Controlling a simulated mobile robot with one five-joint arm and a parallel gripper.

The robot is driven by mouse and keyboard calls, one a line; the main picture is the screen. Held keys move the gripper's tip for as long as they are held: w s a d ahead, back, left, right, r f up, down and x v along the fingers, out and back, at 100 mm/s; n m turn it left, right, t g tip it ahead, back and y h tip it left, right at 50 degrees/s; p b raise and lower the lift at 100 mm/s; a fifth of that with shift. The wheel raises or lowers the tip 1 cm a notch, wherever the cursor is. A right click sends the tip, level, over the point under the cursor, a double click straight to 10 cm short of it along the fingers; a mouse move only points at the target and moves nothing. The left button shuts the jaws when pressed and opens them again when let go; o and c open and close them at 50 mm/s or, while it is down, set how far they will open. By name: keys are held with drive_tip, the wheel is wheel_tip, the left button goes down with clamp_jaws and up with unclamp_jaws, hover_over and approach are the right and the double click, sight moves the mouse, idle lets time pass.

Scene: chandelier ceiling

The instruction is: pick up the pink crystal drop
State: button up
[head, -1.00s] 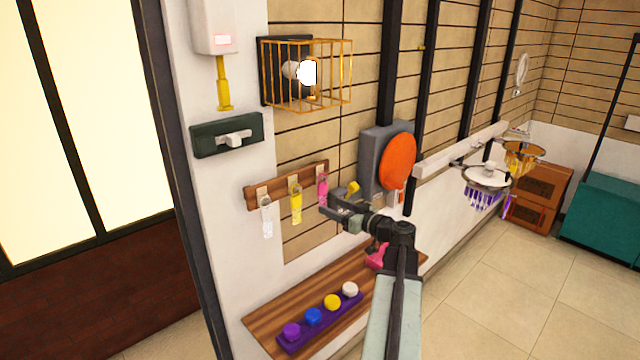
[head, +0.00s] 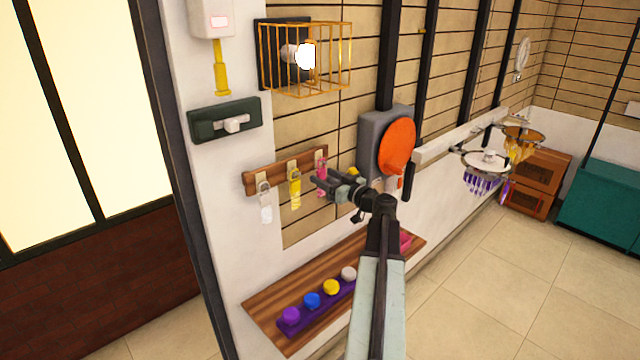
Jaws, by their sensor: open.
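The pink crystal drop (head: 321,168) hangs at the right end of a wooden hook rack (head: 283,172) on the wall. My gripper (head: 314,182) is open at the drop, with its fingers in front of the drop's lower part. I cannot tell whether the drop is between the fingers or behind them. A yellow drop (head: 295,188) hangs in the middle of the rack, just left of my fingertips. A clear drop (head: 265,206) hangs at the left end.
An orange disc (head: 396,146) on a grey box sticks out right of the rack. A wooden shelf (head: 262,314) below holds a purple strip with several coloured knobs. A wire cage with a lit bulb (head: 306,57) is above. Tiled floor lies open at right.

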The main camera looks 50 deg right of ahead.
clamp_jaws()
